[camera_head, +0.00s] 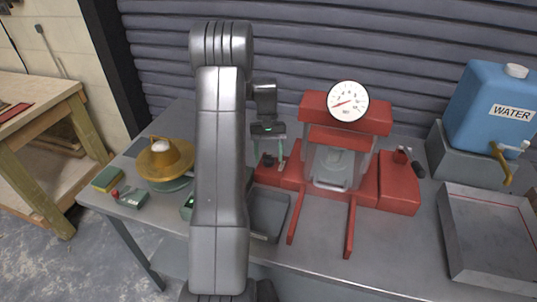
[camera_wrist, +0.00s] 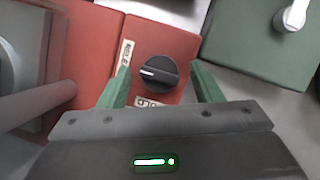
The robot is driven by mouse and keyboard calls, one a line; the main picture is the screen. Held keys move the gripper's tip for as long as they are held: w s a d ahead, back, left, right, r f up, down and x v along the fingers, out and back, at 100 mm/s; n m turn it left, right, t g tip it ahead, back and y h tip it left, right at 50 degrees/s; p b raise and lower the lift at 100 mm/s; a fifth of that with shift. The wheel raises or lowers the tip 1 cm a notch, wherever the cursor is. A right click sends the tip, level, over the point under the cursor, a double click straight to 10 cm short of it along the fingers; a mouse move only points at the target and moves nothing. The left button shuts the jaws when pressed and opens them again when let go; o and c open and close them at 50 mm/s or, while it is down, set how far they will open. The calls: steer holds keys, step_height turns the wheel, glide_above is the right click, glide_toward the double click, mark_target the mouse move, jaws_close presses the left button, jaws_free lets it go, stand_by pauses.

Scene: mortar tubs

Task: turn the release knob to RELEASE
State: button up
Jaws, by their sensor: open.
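The release knob (camera_wrist: 157,73) is black and round, on a red block of the press (camera_head: 342,150). Its white mark points left in the wrist view. One small white label (camera_wrist: 125,55) lies up and left of it, and another (camera_wrist: 150,101) below it is partly hidden by my gripper; I cannot read either surely. My gripper (camera_wrist: 161,69) is open, its green fingers on either side of the knob with gaps showing. In the head view my gripper (camera_head: 268,163) points down over the dark knob (camera_head: 268,159) at the press's left end.
The press has a white gauge (camera_head: 347,101) and a red box with a dark handle (camera_head: 402,158) on its right. A grey tray (camera_head: 268,214) lies front left of it. A blue water tank (camera_head: 489,105) and a large tray (camera_head: 487,238) are right.

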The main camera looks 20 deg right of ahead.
steer(key=b+v, duration=0.1)
steer(key=v, duration=1.2)
steer(key=shift+w+r, duration=0.2)
steer(key=shift+r, duration=0.1)
steer(key=p+x, duration=0.1)
steer(key=x, duration=1.2)
steer(key=shift+s+f, duration=0.25)
steer(key=shift+f, duration=0.1)
